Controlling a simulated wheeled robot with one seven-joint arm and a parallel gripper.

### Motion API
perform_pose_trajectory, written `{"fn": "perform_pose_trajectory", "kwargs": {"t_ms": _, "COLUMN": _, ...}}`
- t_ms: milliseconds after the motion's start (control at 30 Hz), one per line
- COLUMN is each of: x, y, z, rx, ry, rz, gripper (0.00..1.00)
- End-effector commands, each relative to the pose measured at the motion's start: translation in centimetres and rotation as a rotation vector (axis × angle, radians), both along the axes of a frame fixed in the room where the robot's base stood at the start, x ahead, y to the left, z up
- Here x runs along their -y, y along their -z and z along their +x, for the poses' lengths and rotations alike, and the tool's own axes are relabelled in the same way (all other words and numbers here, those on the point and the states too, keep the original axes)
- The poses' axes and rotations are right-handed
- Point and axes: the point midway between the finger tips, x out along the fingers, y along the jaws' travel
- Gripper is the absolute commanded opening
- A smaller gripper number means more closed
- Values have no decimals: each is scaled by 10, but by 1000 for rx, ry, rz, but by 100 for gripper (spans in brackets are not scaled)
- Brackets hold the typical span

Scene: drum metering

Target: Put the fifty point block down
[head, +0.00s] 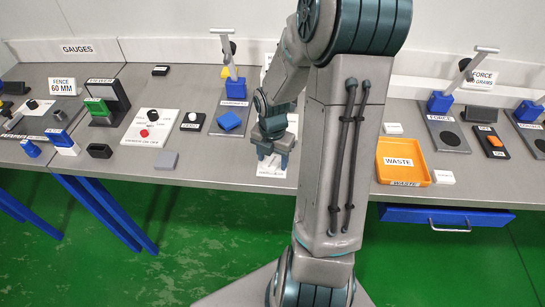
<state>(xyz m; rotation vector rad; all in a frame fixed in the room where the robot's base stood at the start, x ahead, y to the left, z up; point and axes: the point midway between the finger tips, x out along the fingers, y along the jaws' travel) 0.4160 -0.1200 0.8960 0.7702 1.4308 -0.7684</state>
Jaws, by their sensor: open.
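My gripper (268,158) is open and points down over a pale labelled plate (271,170) near the bench's front edge. Nothing clearly shows between its fingers, and the arm hides part of the area behind it. I cannot tell which thing is the fifty point block, as no such marking is readable. A grey block (166,160) lies near the front edge, further left.
The grey bench (205,165) has bare room left of the gripper. An orange waste tray (403,160) and a small white block (443,177) are right of the arm. Lever stands (236,88) rise at the back. A white panel with a red button (150,126) is left.

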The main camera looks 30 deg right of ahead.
Motion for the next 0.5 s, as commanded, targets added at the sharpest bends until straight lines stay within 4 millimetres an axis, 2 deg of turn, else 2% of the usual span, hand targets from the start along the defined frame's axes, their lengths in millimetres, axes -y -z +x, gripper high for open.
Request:
{"fn": "perform_pose_trajectory", "kwargs": {"t_ms": 167, "x": 2, "y": -25, "z": 1, "rx": 4, "ry": 3, "rz": -3, "gripper": 57}}
{"fn": "perform_pose_trajectory", "kwargs": {"t_ms": 500, "x": 1, "y": -96, "z": 1, "rx": 4, "ry": 1, "rz": -3, "gripper": 57}}
